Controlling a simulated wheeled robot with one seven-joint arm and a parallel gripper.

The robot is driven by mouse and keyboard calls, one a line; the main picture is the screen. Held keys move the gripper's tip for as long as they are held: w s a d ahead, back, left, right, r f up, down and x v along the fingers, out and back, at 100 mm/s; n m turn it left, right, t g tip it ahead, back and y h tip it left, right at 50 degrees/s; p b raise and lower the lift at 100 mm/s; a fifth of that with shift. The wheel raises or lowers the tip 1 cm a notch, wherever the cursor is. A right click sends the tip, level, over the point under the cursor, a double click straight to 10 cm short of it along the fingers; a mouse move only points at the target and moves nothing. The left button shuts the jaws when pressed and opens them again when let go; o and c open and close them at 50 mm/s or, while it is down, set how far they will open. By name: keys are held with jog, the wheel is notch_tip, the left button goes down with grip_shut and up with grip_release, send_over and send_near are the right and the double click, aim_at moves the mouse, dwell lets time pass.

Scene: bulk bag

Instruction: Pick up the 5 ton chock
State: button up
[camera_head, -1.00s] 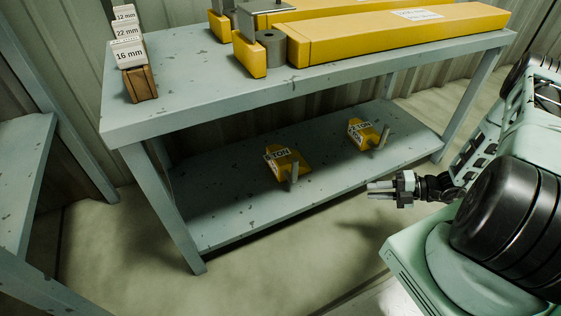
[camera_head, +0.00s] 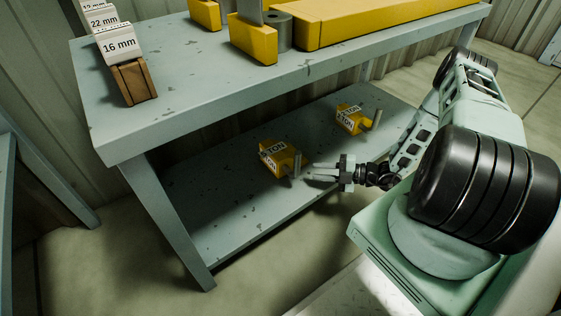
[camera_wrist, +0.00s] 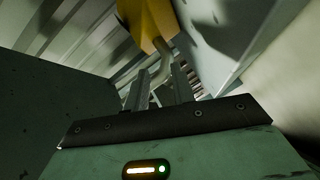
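Two yellow chocks with white "TON" labels sit on the lower shelf of the grey-green table. The nearer, left chock (camera_head: 280,160) has a grey bar handle at its right side; the number on its label is not readable. The farther, right chock (camera_head: 349,119) has a similar handle, and its number is also unclear. My gripper (camera_head: 308,172) is just right of the left chock's handle, pointing at it, with its fingers apart. Contact is not visible.
The upper tabletop (camera_head: 190,75) overhangs the lower shelf (camera_head: 225,215). A table leg (camera_head: 165,205) stands at the front left. On top are a wooden block with "mm" cards (camera_head: 120,45) and long yellow pieces (camera_head: 385,22). The shelf in front of the left chock is clear.

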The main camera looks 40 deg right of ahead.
jog(key=b+x, duration=0.1)
jog(key=x, duration=0.3)
jog(key=b+x, duration=0.4)
jog(key=x, duration=0.1)
jog(key=shift+s+a, duration=0.15)
jog(key=shift+a, duration=0.1)
jog(key=shift+r, duration=0.15)
grip_shut()
